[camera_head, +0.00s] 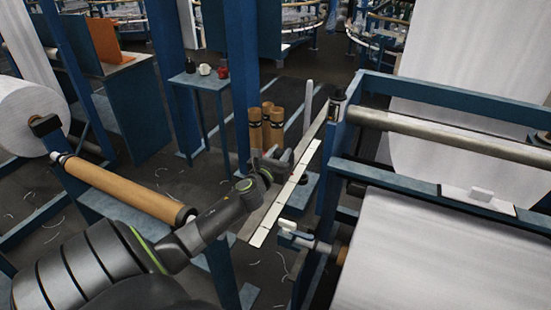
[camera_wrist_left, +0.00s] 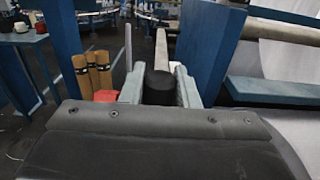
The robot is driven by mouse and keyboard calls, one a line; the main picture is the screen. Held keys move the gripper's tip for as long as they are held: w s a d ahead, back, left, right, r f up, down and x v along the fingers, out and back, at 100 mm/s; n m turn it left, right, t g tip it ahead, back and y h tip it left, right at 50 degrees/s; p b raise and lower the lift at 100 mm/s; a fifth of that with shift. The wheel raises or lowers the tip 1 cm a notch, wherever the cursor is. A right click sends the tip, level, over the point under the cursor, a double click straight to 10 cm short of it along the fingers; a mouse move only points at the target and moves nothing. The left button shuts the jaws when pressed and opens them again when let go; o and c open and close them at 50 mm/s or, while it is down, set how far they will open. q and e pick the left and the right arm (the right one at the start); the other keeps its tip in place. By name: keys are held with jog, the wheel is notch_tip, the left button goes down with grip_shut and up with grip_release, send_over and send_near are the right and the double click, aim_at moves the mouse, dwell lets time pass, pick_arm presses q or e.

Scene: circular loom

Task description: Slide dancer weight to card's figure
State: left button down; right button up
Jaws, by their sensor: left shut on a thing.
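My left gripper (camera_head: 274,165) reaches in from the left to the long dancer arm. The arm's white scale strip (camera_head: 283,201) has dark division marks and runs from front to back. In the left wrist view, my two grey fingers (camera_wrist_left: 160,86) are shut on a dark, rounded block (camera_wrist_left: 160,88), which looks like the dancer weight. The pale bar (camera_wrist_left: 161,50) runs on behind it. In the head view the weight is mostly hidden by the gripper. A white card (camera_head: 481,195) lies on the blue beam at the right; no figure on it is readable. My right gripper is not seen.
Brown tubes (camera_head: 266,125) stand behind the gripper. A small blue table (camera_head: 202,80) holds cups. A brown roller (camera_head: 125,188) lies at the left. Blue posts (camera_head: 241,75) and a large white roll (camera_head: 425,255) flank the arm. A red thing (camera_wrist_left: 105,96) is beside the left finger.

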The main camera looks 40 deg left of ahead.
pick_arm(q)
jog(key=x, duration=0.6)
jog(key=shift+w+r, duration=0.15)
jog(key=shift+w, duration=0.2)
jog(key=c, duration=1.1)
grip_release()
jog(key=shift+s, duration=0.1)
jog(key=shift+s+d, duration=0.15)
jog(key=shift+s, duration=0.4)
jog(key=b+v, duration=0.2)
jog(key=v, duration=1.4)
jog(key=shift+s, duration=0.1)
